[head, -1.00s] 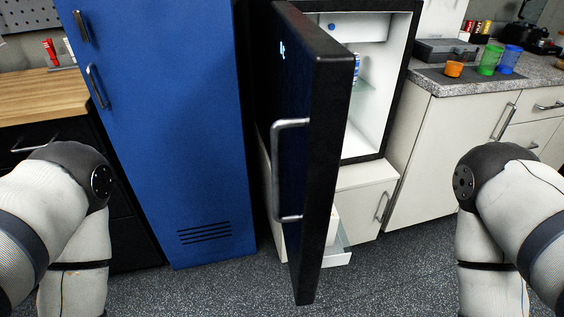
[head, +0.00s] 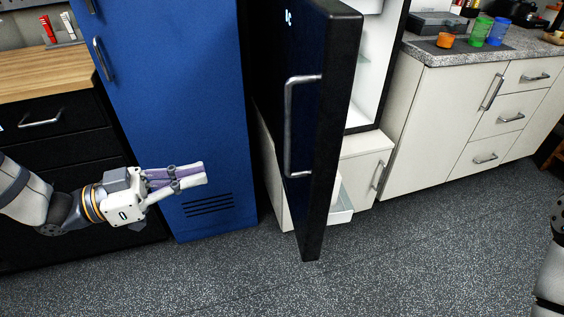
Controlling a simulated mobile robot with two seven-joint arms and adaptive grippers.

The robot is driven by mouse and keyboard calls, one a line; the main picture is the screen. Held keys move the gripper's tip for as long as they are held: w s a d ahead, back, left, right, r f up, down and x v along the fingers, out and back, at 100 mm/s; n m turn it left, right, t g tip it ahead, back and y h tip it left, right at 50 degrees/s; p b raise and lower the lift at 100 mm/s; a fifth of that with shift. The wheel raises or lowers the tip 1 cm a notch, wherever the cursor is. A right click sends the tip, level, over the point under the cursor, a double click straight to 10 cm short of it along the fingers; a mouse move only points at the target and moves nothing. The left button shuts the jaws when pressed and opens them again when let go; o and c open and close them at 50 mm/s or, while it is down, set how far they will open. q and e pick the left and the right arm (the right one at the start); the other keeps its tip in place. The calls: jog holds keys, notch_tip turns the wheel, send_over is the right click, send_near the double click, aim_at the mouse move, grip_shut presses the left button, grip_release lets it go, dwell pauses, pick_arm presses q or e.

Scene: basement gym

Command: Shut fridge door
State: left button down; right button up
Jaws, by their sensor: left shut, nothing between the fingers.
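The fridge door (head: 335,120) is black with a silver bar handle (head: 289,125) on its outer face. It stands wide open, swung out toward me, its edge facing me. Behind it, part of the white fridge interior (head: 368,75) shows; the door hides the rest. My left gripper (head: 204,173) is shut and empty, in front of the lower part of the blue locker, left of the door and apart from it. My right gripper is out of view; only a bit of my right arm shows at the right edge.
A blue locker (head: 175,100) stands left of the door. A white drawer (head: 343,205) sticks out beneath the fridge. White cabinets with a granite counter (head: 430,54) holding cups stand right. The speckled floor (head: 420,250) in front is clear.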

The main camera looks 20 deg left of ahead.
pick_arm(q)
jog(key=b+x, duration=0.3)
jog(key=x, duration=1)
jog(key=shift+w+d, duration=0.2)
jog(key=shift+w, duration=0.1)
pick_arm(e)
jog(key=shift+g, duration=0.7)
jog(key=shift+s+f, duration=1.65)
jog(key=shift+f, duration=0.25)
pick_arm(q)
jog(key=shift+d+f, duration=0.1)
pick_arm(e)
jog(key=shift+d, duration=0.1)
